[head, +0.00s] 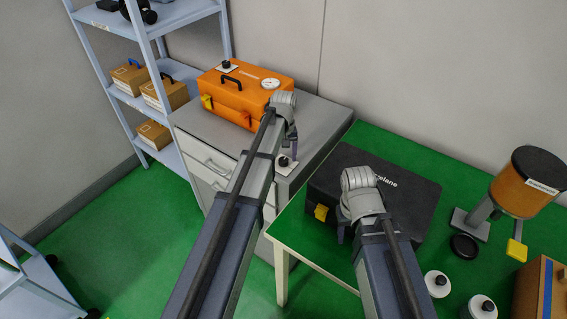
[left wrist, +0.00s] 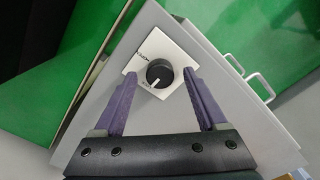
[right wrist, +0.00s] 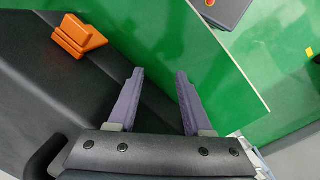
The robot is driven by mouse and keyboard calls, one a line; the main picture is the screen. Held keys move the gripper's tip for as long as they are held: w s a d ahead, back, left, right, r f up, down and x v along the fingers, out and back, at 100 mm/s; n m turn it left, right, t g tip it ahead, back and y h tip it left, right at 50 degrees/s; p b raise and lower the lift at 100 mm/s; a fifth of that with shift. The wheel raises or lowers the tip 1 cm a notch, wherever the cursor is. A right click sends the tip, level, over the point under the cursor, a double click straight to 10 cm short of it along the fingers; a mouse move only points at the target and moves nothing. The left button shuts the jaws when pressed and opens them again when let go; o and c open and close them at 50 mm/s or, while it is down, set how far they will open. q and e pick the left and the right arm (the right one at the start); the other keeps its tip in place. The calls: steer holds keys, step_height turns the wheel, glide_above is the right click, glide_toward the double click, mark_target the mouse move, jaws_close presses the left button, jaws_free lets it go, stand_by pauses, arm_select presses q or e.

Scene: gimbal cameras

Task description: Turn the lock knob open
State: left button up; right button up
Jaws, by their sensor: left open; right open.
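A black round lock knob (left wrist: 160,73) with a white pointer line sits on a small white plate (left wrist: 148,55) on the grey cabinet top. My left gripper (left wrist: 158,80) is open, with one purple finger on each side of the knob in the left wrist view; I cannot tell whether they touch it. In the head view the white plate with the knob (head: 286,162) shows just below my left gripper (head: 291,143). My right gripper (right wrist: 160,75) is open and empty over the edge of a black case (right wrist: 60,100) and the green table.
An orange case (head: 240,92) with a gauge stands on the grey cabinet (head: 325,120) behind the knob. The black case, with a latch (head: 321,212), lies on the green table (head: 460,165).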

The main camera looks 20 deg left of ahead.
arm_select(q)
steer(key=shift+f, duration=0.15)
jaws_close()
stand_by(0.6)
